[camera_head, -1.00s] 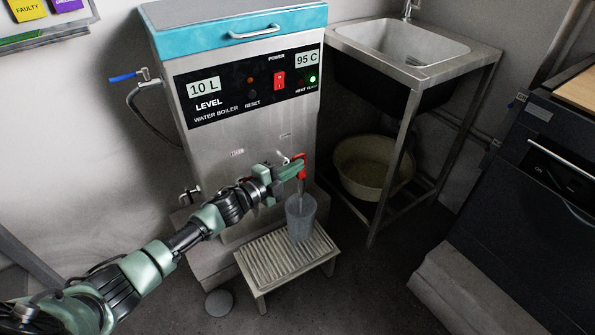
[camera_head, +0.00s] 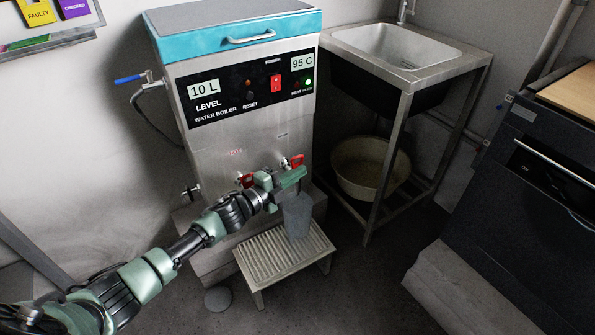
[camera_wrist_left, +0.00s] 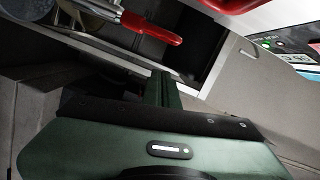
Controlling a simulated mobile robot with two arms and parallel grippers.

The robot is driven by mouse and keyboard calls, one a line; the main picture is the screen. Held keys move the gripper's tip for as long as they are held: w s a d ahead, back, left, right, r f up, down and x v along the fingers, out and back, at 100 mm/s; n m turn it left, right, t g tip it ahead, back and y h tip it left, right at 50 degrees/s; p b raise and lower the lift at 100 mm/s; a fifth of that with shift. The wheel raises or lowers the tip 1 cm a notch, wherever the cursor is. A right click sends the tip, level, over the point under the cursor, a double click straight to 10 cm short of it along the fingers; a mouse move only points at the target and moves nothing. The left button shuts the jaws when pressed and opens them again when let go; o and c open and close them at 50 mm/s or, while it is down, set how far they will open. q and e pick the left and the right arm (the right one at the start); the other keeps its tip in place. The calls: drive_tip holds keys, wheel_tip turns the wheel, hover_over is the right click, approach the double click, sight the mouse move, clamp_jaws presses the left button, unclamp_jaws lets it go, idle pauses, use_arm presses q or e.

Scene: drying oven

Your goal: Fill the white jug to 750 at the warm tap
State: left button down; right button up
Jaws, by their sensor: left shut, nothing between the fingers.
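A translucent pale grey jug (camera_head: 297,217) stands upright on the slatted stand (camera_head: 262,262), below the boiler's right tap. Its level marks and contents are too small to read. The right tap's red lever (camera_head: 297,160) lies crosswise. A second red lever (camera_head: 245,181) shows to its left, partly behind my arm. I cannot read which tap is warm. My left gripper (camera_head: 297,174) is shut and empty, just below the right lever and above the jug's rim, which it partly hides. In the left wrist view the closed fingers (camera_wrist_left: 165,88) sit apart from a red lever (camera_wrist_left: 150,29).
The steel water boiler (camera_head: 235,140) stands behind the taps, with lit panel indicators. To its right is a sink (camera_head: 400,45) on a metal frame, with a cream basin (camera_head: 340,175) below. A dark appliance (camera_head: 530,190) stands at the far right. Floor before the stand is clear.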

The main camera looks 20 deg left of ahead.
use_arm(q)
drive_tip(key=p+v, duration=0.1)
drive_tip(key=v, duration=0.8)
drive_tip(key=shift+a, duration=0.35)
drive_tip(key=shift+f, duration=0.1)
